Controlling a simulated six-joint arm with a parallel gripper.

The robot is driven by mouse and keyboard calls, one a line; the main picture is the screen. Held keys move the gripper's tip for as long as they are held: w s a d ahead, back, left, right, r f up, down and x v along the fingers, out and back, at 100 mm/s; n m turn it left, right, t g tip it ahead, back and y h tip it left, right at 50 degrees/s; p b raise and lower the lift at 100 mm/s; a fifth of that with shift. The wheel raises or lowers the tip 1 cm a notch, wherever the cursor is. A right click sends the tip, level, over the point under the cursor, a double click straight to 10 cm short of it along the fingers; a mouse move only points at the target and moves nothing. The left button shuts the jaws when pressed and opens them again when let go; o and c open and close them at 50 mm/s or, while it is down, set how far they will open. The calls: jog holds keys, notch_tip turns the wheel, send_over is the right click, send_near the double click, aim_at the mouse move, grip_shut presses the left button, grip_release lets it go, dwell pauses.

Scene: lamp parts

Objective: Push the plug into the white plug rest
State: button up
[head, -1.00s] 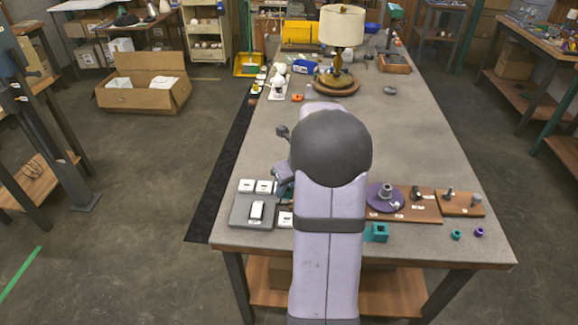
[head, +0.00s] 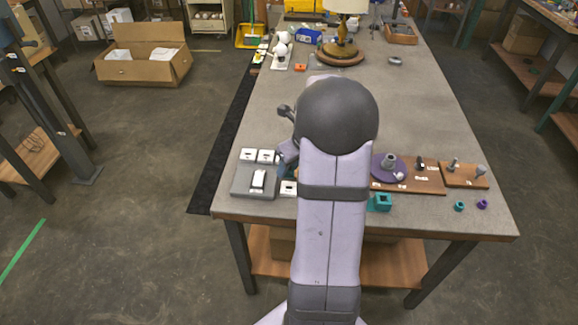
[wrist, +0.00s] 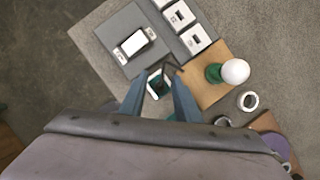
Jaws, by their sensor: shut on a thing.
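In the wrist view my gripper (wrist: 168,70) points down at a white block, which I take to be the white plug rest (wrist: 153,79). Its fingers are closed in around a small dark, greenish thing, probably the plug (wrist: 158,91). The fingers cover much of both, so I cannot tell how far the plug is in. In the head view the white rest (head: 288,188) shows at the right of the grey board, partly behind my arm. My gripper is mostly hidden there, and the plug cannot be made out.
A grey board (head: 240,190) with a white switch (head: 258,179) lies beside the rest. Two white socket blocks (head: 248,155) stand behind it. A purple disc (head: 383,174) and a teal block (head: 381,202) lie right of my arm. The table's middle is clear.

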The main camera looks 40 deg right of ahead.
aim_at(291, 176)
jog(key=shift+f+b, duration=1.7)
jog(key=shift+f, duration=0.65)
jog(key=shift+r, duration=0.1)
dwell(0.4)
jog(key=shift+f+p, duration=0.5)
dwell(1.9)
jog(key=o, duration=1.3)
jog(key=shift+c, duration=0.2)
